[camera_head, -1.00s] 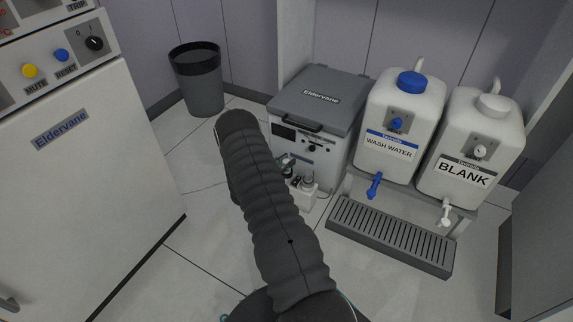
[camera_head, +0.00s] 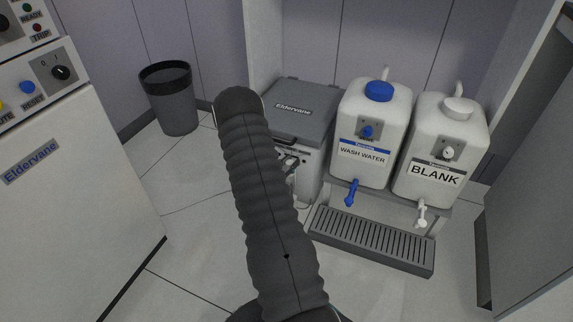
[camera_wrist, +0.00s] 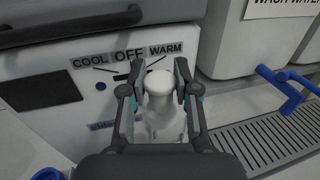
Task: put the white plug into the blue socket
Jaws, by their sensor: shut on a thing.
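In the wrist view my gripper (camera_wrist: 157,88) is shut on the white plug (camera_wrist: 158,84), whose rounded pale end shows between the two fingers. The plug is in front of the grey cooler's front panel, below the word OFF. A whitish shape lies under it, too blurred to tell apart from the plug. I cannot make out the blue socket for certain; a small blue thing (camera_wrist: 48,174) is cut off at the lower left edge. In the head view my arm hides most of the gripper and the plug.
The cooler (camera_head: 304,108) stands against the wall. Right of it are the wash water jug (camera_head: 371,125) with a blue tap and the blank jug (camera_head: 440,150), above a slotted drip tray (camera_head: 370,240). A dark bin (camera_head: 172,105) stands left. Floor between cabinet and tray is clear.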

